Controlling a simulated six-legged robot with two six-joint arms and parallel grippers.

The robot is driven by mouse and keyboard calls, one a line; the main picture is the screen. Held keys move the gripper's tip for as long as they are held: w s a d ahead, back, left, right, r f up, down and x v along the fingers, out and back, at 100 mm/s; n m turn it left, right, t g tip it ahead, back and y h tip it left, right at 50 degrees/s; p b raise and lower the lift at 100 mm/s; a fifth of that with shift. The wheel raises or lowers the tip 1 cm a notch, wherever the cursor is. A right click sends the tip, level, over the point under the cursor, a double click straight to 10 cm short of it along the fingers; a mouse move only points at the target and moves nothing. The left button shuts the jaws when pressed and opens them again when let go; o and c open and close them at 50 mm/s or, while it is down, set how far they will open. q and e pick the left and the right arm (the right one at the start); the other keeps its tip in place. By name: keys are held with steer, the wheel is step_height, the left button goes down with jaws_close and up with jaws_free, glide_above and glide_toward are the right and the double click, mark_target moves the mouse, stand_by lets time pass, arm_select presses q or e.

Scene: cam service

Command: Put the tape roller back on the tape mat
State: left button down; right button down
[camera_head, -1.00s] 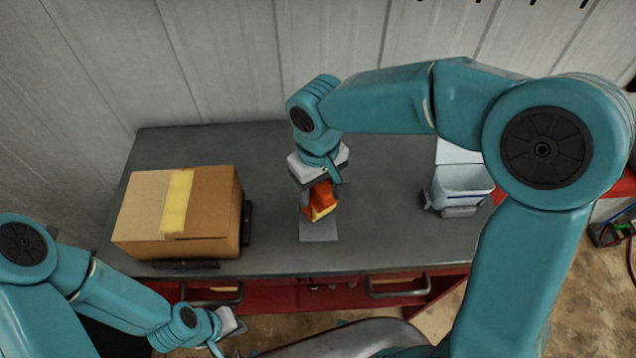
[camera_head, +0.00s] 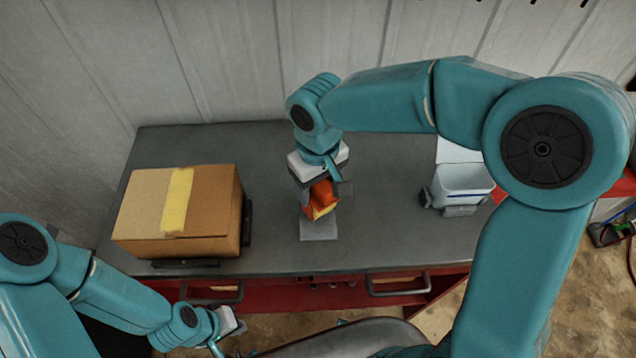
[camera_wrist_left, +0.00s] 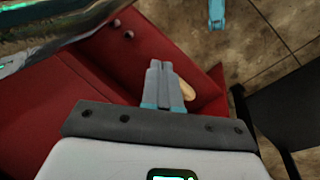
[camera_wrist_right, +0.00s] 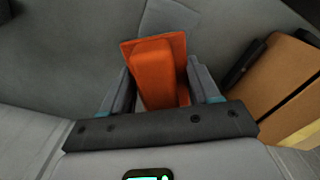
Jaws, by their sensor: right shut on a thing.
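The tape roller (camera_head: 321,195) is orange with a yellow part low down. It stands at the back part of the small grey tape mat (camera_head: 319,230); whether its base touches the mat is hard to tell. My right gripper (camera_head: 322,192) comes down over it from behind and is shut on it. In the right wrist view the orange roller (camera_wrist_right: 156,72) sits between the two fingers, and the mat (camera_wrist_right: 163,17) shows beyond it. My left gripper (camera_head: 216,347) hangs low in front of the table, and its fingers (camera_wrist_left: 162,82) are together and empty.
A taped cardboard box (camera_head: 178,213) stands on the left of the grey table (camera_head: 275,258), with dark brackets beside it. A white and blue bin (camera_head: 462,185) stands at the right. The table between box and mat is clear. A wall closes the back.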

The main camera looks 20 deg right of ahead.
steer(key=shift+f+b, duration=0.45)
steer(key=shift+f, duration=0.1)
stand_by(0.8)
steer(key=shift+c, duration=0.8)
jaws_free()
steer(key=shift+r, duration=0.2)
steer(key=shift+r+p, duration=3.15)
steer(key=shift+r, duration=0.7)
steer(key=shift+r, duration=0.1)
step_height(320, 180, up, 16)
